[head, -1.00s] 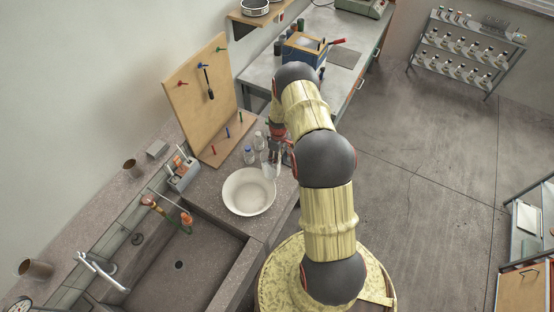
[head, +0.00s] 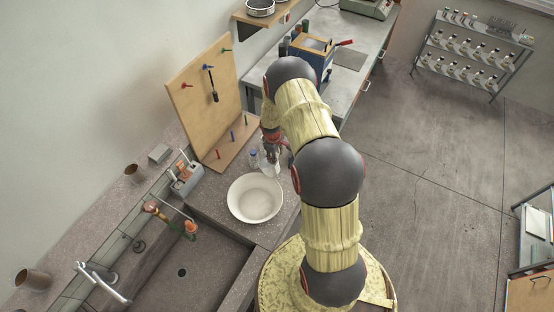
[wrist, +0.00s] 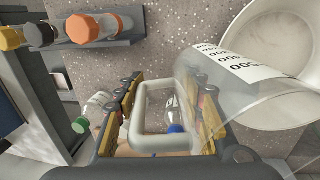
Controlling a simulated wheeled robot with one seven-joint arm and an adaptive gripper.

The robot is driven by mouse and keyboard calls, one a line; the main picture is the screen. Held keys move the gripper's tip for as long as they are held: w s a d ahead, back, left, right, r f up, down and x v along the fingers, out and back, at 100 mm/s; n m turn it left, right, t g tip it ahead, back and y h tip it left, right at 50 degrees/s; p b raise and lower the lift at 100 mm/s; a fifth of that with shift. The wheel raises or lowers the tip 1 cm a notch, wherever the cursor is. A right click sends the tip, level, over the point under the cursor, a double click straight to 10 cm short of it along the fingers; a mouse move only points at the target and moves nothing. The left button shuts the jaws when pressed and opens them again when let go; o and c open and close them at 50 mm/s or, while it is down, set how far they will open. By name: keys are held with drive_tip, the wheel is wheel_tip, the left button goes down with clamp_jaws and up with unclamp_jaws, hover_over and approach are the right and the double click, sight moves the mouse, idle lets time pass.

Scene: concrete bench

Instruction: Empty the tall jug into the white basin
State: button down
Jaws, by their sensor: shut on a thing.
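The tall jug (wrist: 235,80) is clear, with printed black numbers on a white strip and a pale handle (wrist: 140,112). In the wrist view my gripper (wrist: 160,118) has its fingers either side of the handle, shut on it. The jug body lies to the right, partly over the white basin (wrist: 272,42). I cannot tell its exact tilt or what is inside. In the head view the basin (head: 232,201) sits on the counter beside the sink and looks empty. My gripper (head: 271,147) is just beyond its far right rim, with the jug (head: 270,167) small and faint.
Clear bottles stand near the gripper, one with a blue cap (head: 253,155), another with a green cap (wrist: 92,112). A wooden pegboard (head: 205,90) stands left of the gripper. The sink (head: 190,270) is in front of the basin. A caddy (head: 185,180) stands by the sink.

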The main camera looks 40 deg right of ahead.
drive_tip(key=shift+s+a+r+t+h+b, duration=0.1)
drive_tip(key=shift+a+r+t+h+b, duration=0.25)
drive_tip(key=shift+b, duration=2.1)
drive_tip(key=shift+s+a+r+t+h+b, duration=0.15)
drive_tip(key=shift+h+b, duration=0.4)
drive_tip(key=shift+b, duration=1.85)
drive_tip(key=shift+w+d+r, duration=0.1)
drive_tip(key=shift+r, duration=0.2)
drive_tip(key=shift+s+a+r+h+b, duration=0.2)
drive_tip(key=shift+a+r+h+b, duration=0.4)
drive_tip(key=shift+b, duration=3.1)
drive_tip(key=shift+d+f+b, duration=0.15)
drive_tip(key=shift+f+b, duration=0.05)
drive_tip(key=shift+b, duration=0.2)
drive_tip(key=shift+s+a+r+t+h+b, duration=0.15)
drive_tip(key=shift+a+r+t+h+b, duration=0.35)
drive_tip(key=shift+b, duration=1.85)
drive_tip(key=shift+d+r+h+b, duration=0.2)
drive_tip(key=shift+h+b, duration=0.4)
drive_tip(key=shift+b, duration=1.85)
drive_tip(key=shift+r+t+h+b, duration=0.15)
drive_tip(key=shift+t+h+b, duration=0.25)
drive_tip(key=shift+b, duration=1.85)
drive_tip(key=shift+a+r+h+b, duration=0.15)
drive_tip(key=shift+r+h+b, duration=0.65)
drive_tip(key=shift+b, duration=1.7)
